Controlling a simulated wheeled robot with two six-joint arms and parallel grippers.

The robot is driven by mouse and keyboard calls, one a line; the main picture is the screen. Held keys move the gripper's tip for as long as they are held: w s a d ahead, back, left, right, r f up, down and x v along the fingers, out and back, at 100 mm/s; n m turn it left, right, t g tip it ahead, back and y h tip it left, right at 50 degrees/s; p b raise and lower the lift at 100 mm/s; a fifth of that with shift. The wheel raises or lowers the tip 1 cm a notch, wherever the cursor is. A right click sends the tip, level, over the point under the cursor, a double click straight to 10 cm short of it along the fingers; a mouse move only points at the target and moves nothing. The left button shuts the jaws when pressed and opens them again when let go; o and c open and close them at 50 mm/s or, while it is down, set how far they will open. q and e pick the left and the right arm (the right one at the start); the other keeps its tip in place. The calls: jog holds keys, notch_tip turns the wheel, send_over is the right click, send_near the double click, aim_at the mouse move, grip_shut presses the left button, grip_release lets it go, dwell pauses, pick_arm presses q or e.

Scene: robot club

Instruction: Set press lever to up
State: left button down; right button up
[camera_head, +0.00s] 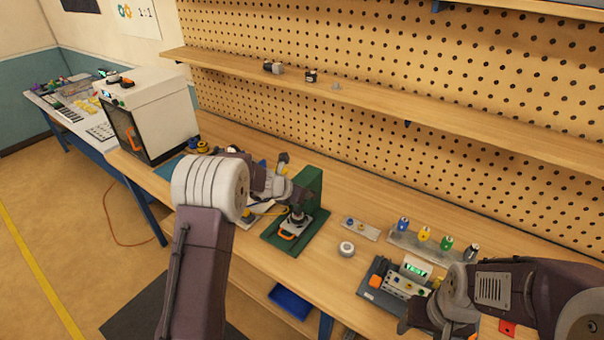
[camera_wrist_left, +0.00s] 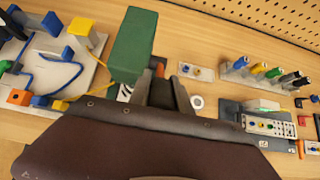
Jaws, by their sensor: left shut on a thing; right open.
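The green press (camera_head: 309,187) stands on the bench in the middle of the head view, on a green base with a light plate and an orange part (camera_head: 287,236). It also shows as a green block in the left wrist view (camera_wrist_left: 133,45). My left gripper (camera_head: 298,197) is at the front of the press, shut on what appears to be the press lever. The fingers (camera_wrist_left: 166,90) in the wrist view hide most of the lever, so its angle cannot be told. My right gripper (camera_head: 424,318) is open at the lower right, away from the press.
A grey device with a lit green display (camera_head: 416,269) sits near my right gripper. Behind it, a rack (camera_head: 400,240) holds several coloured-handled tools. A white ring (camera_head: 346,249) lies right of the press. A wired board (camera_wrist_left: 45,70) lies to its left. A white box-shaped machine (camera_head: 150,115) stands farther left.

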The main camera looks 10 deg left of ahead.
pick_arm(q)
jog(key=shift+w+r+p, duration=0.3)
jog(key=shift+r+p, duration=0.45)
jog(key=shift+p, duration=0.35)
jog(key=shift+w+d+f+g+p, duration=0.1)
jog(key=shift+f+g+p, duration=0.1)
jog(key=shift+g+p, duration=0.35)
pick_arm(e)
jog(key=shift+w+d+r, duration=0.1)
jog(key=shift+w+r, duration=0.1)
jog(key=shift+r, duration=1.1)
jog(key=shift+w+d+r, duration=0.1)
jog(key=shift+w+r, duration=0.1)
jog(key=shift+r, duration=1.1)
pick_arm(q)
jog(key=c, duration=1.2)
grip_release()
jog(key=shift+f, duration=0.15)
pick_arm(e)
jog(key=shift+w, duration=0.1)
pick_arm(q)
jog(key=v, duration=0.9)
jog(key=shift+d+p, duration=0.15)
jog(key=shift+p, duration=0.25)
pick_arm(e)
jog(key=shift+r, duration=0.25)
